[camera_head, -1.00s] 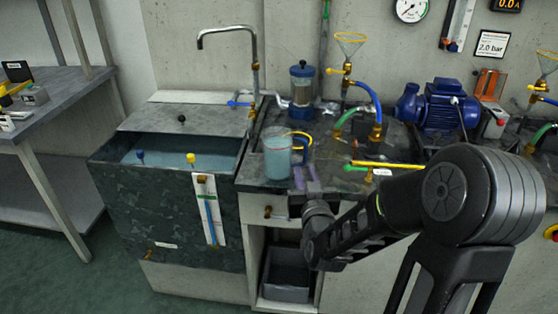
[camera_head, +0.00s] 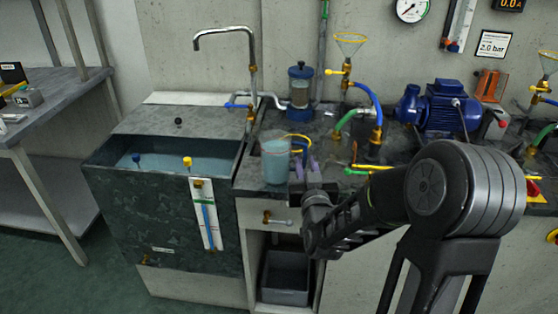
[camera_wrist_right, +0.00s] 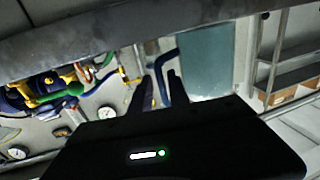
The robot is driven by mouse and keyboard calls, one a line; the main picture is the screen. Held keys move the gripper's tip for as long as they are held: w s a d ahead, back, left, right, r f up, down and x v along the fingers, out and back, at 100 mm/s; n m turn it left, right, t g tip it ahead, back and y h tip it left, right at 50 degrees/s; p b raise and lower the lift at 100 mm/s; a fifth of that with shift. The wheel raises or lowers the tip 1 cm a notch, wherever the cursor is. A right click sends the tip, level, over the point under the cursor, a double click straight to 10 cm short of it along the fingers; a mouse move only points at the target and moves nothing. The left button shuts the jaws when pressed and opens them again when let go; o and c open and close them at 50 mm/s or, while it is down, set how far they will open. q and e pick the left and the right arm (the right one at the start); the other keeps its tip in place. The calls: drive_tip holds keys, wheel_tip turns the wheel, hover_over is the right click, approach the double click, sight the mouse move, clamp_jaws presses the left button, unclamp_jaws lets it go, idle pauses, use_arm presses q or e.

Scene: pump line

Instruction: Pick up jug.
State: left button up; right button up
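The jug (camera_head: 276,163) is a clear vessel with pale blue liquid, upright on the counter right of the sink tank. Its blue handle (camera_wrist_right: 160,68) faces the right gripper. My right gripper (camera_head: 306,166) is just right of the jug, fingers pointing away from me, with a gap between them. In the right wrist view the two dark fingers (camera_wrist_right: 158,92) appear either side of the handle, and the jug (camera_wrist_right: 207,65) is beyond them to the right. I cannot tell whether the fingers touch the handle. My left gripper is not in view.
A blue-lidded canister (camera_head: 301,88) stands behind the jug. A funnel (camera_head: 349,45) with hoses and a blue pump motor (camera_head: 441,106) are to the right. The water tank (camera_head: 165,158) with its tap is left. A grey bin (camera_head: 286,278) sits below.

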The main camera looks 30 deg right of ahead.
drive_tip(key=x, duration=0.5)
drive_tip(key=shift+w+f, duration=0.1)
drive_tip(key=shift+c, duration=0.4)
clamp_jaws()
idle(1.4)
